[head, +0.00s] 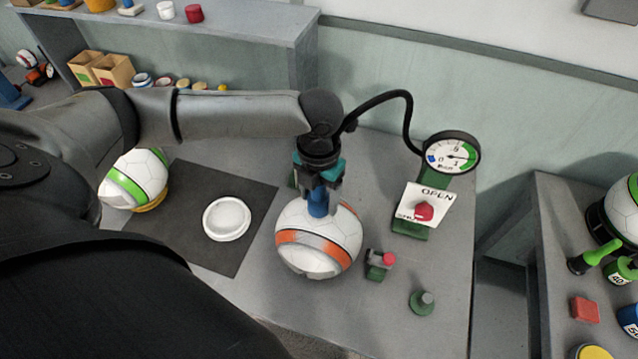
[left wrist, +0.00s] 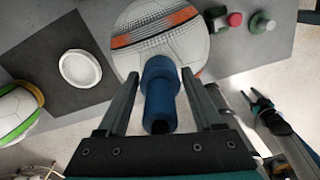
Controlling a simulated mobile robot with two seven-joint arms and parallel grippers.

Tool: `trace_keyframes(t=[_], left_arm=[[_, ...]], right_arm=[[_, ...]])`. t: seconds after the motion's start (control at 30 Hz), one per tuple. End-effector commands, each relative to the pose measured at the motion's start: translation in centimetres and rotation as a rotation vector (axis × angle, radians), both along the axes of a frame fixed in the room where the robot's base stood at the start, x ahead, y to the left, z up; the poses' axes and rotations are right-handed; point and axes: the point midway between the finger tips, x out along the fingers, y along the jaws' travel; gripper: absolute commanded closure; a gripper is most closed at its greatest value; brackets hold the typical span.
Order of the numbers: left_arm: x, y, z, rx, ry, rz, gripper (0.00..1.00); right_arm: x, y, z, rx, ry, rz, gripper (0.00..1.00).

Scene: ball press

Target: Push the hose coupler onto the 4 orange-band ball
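The orange-band ball (head: 335,232) stands on the grey table; its orange band also shows in the left wrist view (left wrist: 158,30). The blue hose coupler (head: 318,204) stands at the top of this ball, and in the left wrist view the coupler (left wrist: 160,75) lies between my left fingers. My left gripper (head: 319,182) is above the ball with its fingers close on both sides of the coupler. The exact contact of coupler and ball is hidden. My right gripper (left wrist: 258,98) shows small in the left wrist view, apart from the ball, with its fingers spread and empty.
A black hose (head: 408,110) arches near a round gauge (head: 451,155). A panel marked OPEN (head: 432,196) has a red knob (head: 424,211). A green-band ball (head: 135,180) and white dish (head: 227,218) are left.

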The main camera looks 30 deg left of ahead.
Motion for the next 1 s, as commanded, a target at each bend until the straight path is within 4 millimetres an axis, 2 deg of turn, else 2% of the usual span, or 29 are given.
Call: trace_keyframes(t=[0.03,0.2,0.43,0.57,0.67,1.0], left_arm=[[0.0,0.0,0.0,0.0,0.0,0.0,0.26],[0.0,0.0,0.1,0.0,-0.001,0.0,0.1],[0.0,0.0,0.1,0.0,-0.001,0.0,0.1],[0.1,0.0,1.1,0.0,-0.003,0.0,0.1],[0.1,0.0,2.7,0.0,-0.005,-0.001,0.1],[0.1,0.0,10.8,0.0,-0.007,-0.001,0.1]], right_arm=[[0.0,0.0,0.0,0.0,0.0,0.0,0.5],[0.0,0.0,0.0,0.0,0.0,0.0,0.5],[0.0,0.0,0.0,0.0,0.0,0.0,0.5],[0.0,0.0,0.0,0.0,0.0,0.0,0.5],[0.0,0.0,0.1,0.0,0.0,0.0,0.5],[0.0,0.0,0.4,0.0,0.0,0.0,0.5]])
